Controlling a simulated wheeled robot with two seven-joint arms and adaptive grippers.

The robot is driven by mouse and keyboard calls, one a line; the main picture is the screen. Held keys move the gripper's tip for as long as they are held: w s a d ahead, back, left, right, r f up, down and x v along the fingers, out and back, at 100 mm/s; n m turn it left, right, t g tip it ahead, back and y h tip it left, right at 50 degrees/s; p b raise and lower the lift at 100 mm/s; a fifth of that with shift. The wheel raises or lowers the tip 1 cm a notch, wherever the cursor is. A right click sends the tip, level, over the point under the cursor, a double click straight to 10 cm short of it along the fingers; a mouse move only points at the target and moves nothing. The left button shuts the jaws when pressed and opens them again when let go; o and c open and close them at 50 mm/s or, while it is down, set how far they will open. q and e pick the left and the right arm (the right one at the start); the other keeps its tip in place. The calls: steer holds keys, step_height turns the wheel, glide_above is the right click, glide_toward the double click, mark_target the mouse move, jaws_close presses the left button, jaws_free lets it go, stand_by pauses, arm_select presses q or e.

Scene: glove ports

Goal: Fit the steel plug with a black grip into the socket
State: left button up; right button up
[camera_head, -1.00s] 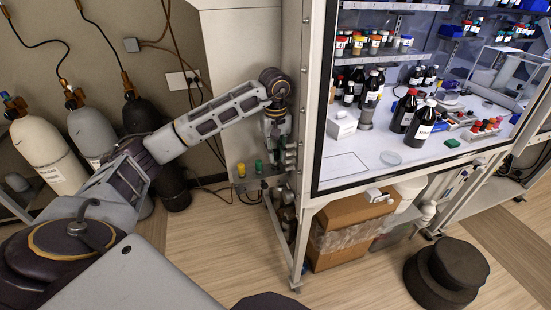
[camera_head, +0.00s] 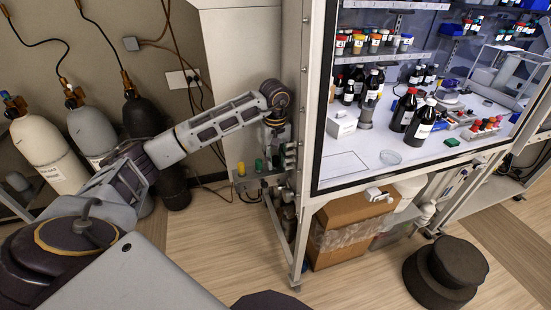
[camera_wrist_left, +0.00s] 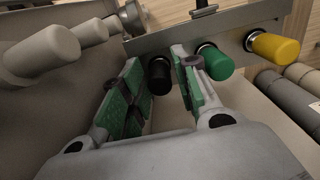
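The black grip (camera_wrist_left: 160,76) of the plug stands at a grey metal bracket (camera_wrist_left: 222,30) in the left wrist view. My left gripper (camera_wrist_left: 158,92) has its two green-padded fingers apart, one on each side of the black grip. I cannot tell whether a pad touches it. The plug's steel part is hidden. In the head view my left gripper (camera_head: 276,158) points down beside the cabinet's corner post, and the black grip cannot be made out there. I cannot identify the socket. My right gripper is not in view.
A green grip (camera_wrist_left: 218,64) and a yellow grip (camera_wrist_left: 275,46) stand on the same bracket, the green one close to a finger. Grey cylindrical fittings (camera_wrist_left: 45,52) are at the wrist view's upper left. Gas cylinders (camera_head: 92,132) stand left; the glass-fronted cabinet (camera_head: 300,110) is right.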

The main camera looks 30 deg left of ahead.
mark_target(276, 157)
arm_select(q)
steer(key=shift+o, duration=0.2)
steer(key=shift+r, duration=0.25)
steer(key=shift+r+b, duration=0.55)
steer(key=shift+r, duration=5.3)
